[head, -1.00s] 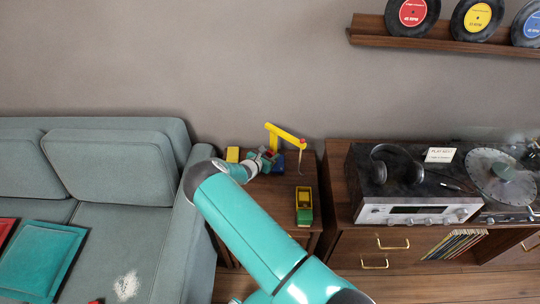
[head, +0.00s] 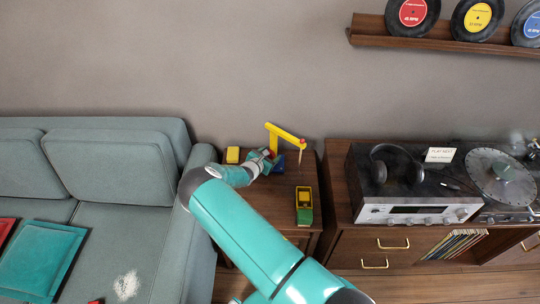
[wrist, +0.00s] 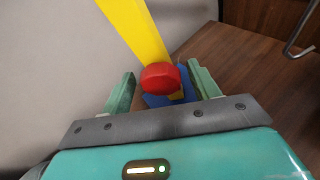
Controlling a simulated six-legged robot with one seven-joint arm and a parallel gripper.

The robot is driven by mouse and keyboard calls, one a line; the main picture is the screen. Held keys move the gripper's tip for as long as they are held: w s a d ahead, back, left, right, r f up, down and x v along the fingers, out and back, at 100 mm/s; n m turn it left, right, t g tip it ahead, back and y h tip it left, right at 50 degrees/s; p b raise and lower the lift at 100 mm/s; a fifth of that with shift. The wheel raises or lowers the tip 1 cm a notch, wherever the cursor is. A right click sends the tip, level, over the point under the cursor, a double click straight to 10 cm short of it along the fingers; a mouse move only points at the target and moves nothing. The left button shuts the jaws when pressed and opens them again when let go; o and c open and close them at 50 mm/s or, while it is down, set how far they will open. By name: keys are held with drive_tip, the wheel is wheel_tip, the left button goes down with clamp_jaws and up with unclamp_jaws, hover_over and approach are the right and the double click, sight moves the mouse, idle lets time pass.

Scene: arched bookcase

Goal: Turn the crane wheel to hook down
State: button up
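The toy crane has a yellow mast and boom (head: 285,135) and a blue base (head: 279,163), and stands on the small wooden side table. In the wrist view its yellow mast (wrist: 137,28) rises in front of the blue base (wrist: 157,100). The red crane wheel (wrist: 160,77) sits at the mast's foot. My gripper (wrist: 162,88) is open, one finger on each side of the wheel, with gaps visible on both sides. In the head view my gripper (head: 264,161) is at the crane's left side, and the wheel is hidden. A grey metal hook (wrist: 299,45) hangs at the wrist view's upper right.
A green and yellow toy truck (head: 304,206) stands at the front right. The sofa (head: 115,170) borders the left, and a cabinet with a stereo (head: 415,212) the right.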

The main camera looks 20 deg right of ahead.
drive_tip(key=v, duration=1.3)
drive_tip(key=shift+s+a, duration=0.25)
drive_tip(key=shift+r, duration=0.15)
